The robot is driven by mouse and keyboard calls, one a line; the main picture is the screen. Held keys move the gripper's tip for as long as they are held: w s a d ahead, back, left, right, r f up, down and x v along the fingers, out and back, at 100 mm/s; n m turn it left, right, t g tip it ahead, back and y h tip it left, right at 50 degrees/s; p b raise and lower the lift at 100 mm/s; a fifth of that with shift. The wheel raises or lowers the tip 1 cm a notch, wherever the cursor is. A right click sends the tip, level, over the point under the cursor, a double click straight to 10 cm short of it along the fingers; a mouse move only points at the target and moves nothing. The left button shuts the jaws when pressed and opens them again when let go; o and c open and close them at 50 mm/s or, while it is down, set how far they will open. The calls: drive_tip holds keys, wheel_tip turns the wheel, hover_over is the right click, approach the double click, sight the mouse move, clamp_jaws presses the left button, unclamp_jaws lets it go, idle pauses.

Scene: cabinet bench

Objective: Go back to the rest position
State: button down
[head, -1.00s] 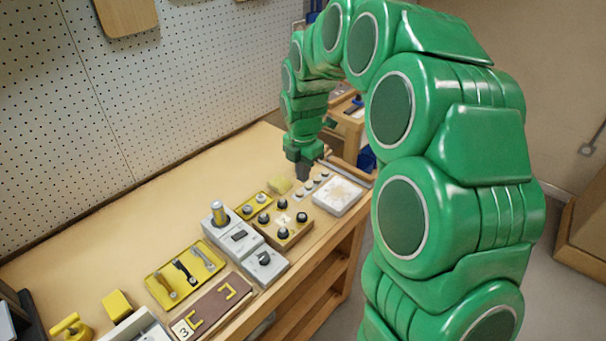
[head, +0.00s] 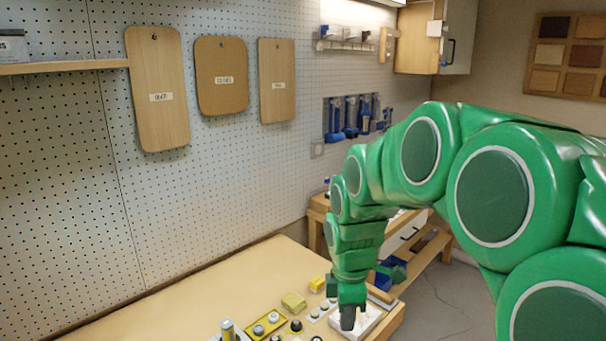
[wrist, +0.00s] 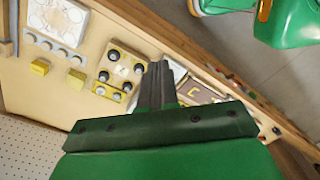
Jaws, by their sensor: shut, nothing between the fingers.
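My gripper (head: 347,318) hangs from my green arm above the right end of the wooden bench (head: 190,310), pointing down. Its dark fingers are together with nothing between them. In the wrist view the shut fingers (wrist: 158,85) stand over the bench, with the yellow panel of dark knobs (wrist: 120,68) behind them. The gripper is apart from the things on the bench, as far as I can tell.
A white panel (head: 366,318) lies behind the gripper at the bench's right end. Yellow blocks (head: 293,302) and a yellow knob panel (head: 265,326) lie left of it. The pegboard wall (head: 230,170) holds wooden boards. Blue tools (head: 350,117) hang farther back.

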drive_tip(key=s+d+m, duration=0.3)
drive_tip(key=s+m, duration=0.6)
drive_tip(key=s, duration=0.4)
drive_tip(key=s+d+r+m+g, duration=0.1)
drive_tip(key=s+d+m, duration=0.2)
drive_tip(key=s+m, duration=0.6)
drive_tip(key=s, duration=0.4)
drive_tip(key=shift+s+r, duration=0.15)
drive_tip(key=shift+r, duration=0.05)
drive_tip(key=c, duration=1.8)
unclamp_jaws()
drive_tip(key=shift+d, duration=0.1)
